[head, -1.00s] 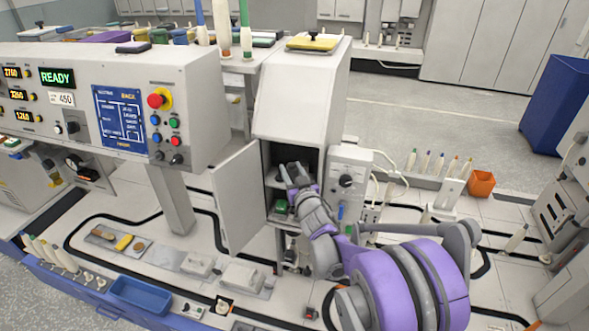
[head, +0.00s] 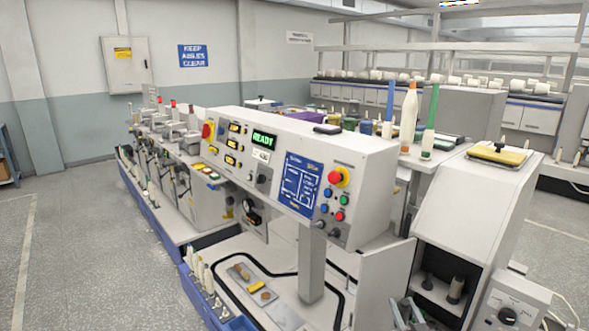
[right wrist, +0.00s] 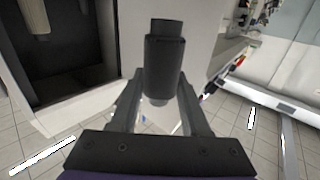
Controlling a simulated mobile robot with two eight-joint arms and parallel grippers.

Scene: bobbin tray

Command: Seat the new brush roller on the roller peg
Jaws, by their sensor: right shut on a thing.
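My right gripper (right wrist: 163,100) is shut on a dark, upright cylinder, which looks like a brush roller (right wrist: 164,68), in the right wrist view. Its fingers are on either side of the lower part. In the head view my right gripper (head: 408,314) is at the bottom edge, in front of the open cabinet (head: 458,240). Inside the cabinet stand a short dark post (head: 428,281) and a thicker grey-brown roller (head: 456,290). Which of these is on the roller peg I cannot tell. A tan roller end (right wrist: 36,16) shows inside the cabinet in the right wrist view. My left gripper is not in view.
The cabinet door (head: 385,288) stands open on the left. A control panel (head: 300,180) with a lit READY display is beyond it. A knob box (head: 510,308) stands right of the cabinet. Open floor (head: 80,240) lies at the left.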

